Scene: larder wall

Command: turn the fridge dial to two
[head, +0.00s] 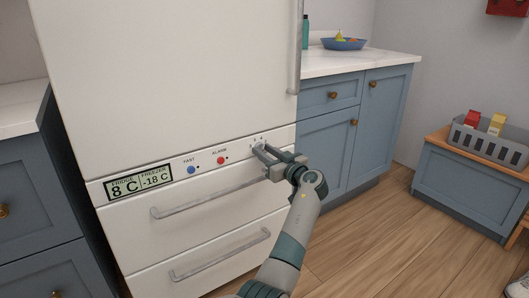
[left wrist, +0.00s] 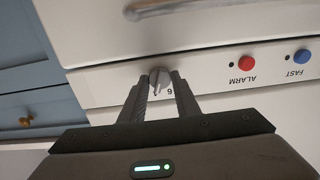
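The fridge dial (left wrist: 159,77) is a small grey round knob on the white control strip. It sits between the fingertips of my left gripper (left wrist: 160,79) in the left wrist view. The fingers lie close on both sides of it, but I cannot tell whether they press on it. A printed 6 shows beside the dial; the other marks there are too small or covered to read. In the head view my left gripper (head: 265,153) is at the right end of the strip and hides most of the dial. The display (head: 139,183) reads fridge 8 C, freezer -18 C. My right gripper is not in view.
A blue FAST button (head: 191,170) and a red ALARM button (head: 221,160) are left of the dial. A drawer handle (head: 210,198) runs just below the strip; a door handle (head: 296,50) hangs above right. Blue cabinets (head: 335,145) stand right, with open floor in front.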

